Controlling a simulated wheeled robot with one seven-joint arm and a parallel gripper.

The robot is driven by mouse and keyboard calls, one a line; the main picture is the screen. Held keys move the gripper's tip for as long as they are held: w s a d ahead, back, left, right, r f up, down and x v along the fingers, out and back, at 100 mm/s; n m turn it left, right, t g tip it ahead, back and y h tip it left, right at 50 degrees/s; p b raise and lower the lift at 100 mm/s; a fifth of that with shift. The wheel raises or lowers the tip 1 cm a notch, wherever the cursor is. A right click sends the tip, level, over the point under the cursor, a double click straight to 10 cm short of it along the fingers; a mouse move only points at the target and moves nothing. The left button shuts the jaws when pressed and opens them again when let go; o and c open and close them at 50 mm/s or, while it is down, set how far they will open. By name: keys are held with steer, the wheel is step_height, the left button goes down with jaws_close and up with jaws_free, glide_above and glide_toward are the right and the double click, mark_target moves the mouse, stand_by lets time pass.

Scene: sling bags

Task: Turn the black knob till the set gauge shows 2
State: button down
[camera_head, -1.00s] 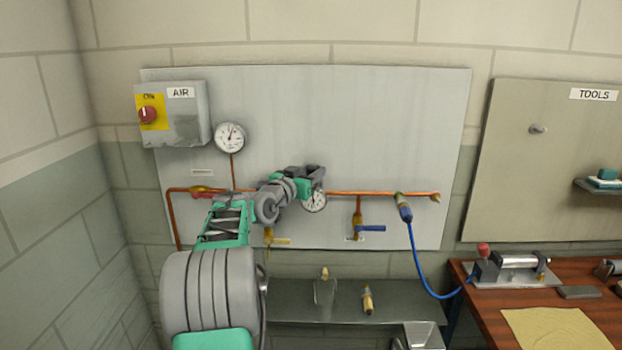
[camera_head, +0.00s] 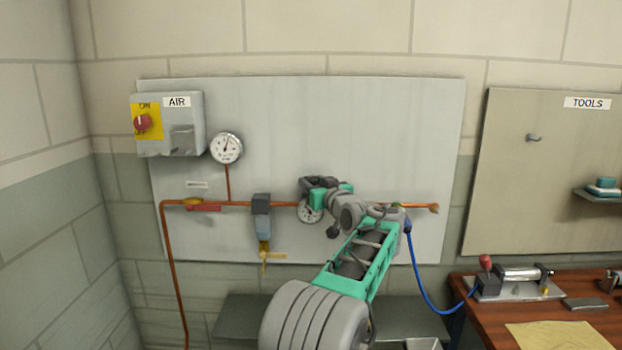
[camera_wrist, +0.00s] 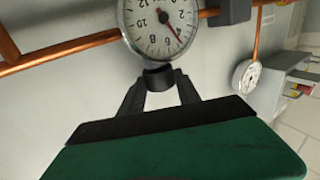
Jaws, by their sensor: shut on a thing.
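The set gauge (camera_wrist: 158,28) is a round white dial at the top of the wrist view, tilted in that picture. Its red needle points near 4, a little toward 6. The black knob (camera_wrist: 158,76) is just below the dial, between the fingertips of my gripper (camera_wrist: 160,84), which is shut on it. In the head view the set gauge (camera_head: 309,211) is partly covered by my arm, and my gripper (camera_head: 310,188) is at the copper pipe just above it. I cannot make out the knob there.
A red-handled valve (camera_head: 203,207), a grey filter unit (camera_head: 262,220) and a blue hose (camera_head: 423,276) are nearby. A workbench (camera_head: 590,320) stands at right.

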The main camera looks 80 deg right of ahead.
steer(key=shift+s+d+r+n+t+y+p, duration=0.15)
steer(key=shift+n+t+y+p, duration=0.5)
steer(key=shift+p, duration=0.65)
steer(key=shift+s+d+r+n+t+y+p, duration=0.1)
steer(key=shift+n+t+y+p, duration=0.5)
steer(key=shift+p, duration=0.65)
steer(key=shift+f+t+y+p, duration=0.1)
steer(key=shift+t+y+p, duration=0.35)
steer(key=shift+p, duration=0.45)
steer(key=shift+w+f+n+t+y+p, duration=0.1)
steer(key=shift+f+n+t+y+p, duration=0.2)
steer(key=shift+n+y+p, duration=0.35)
steer(key=c, duration=1.1)
jaws_free()
steer(key=shift+c, duration=0.2)
steer(key=shift+r, duration=0.1)
steer(key=b+v, duration=0.2)
steer(key=v, duration=0.5)
steer(key=shift+s+a+b, duration=0.3)
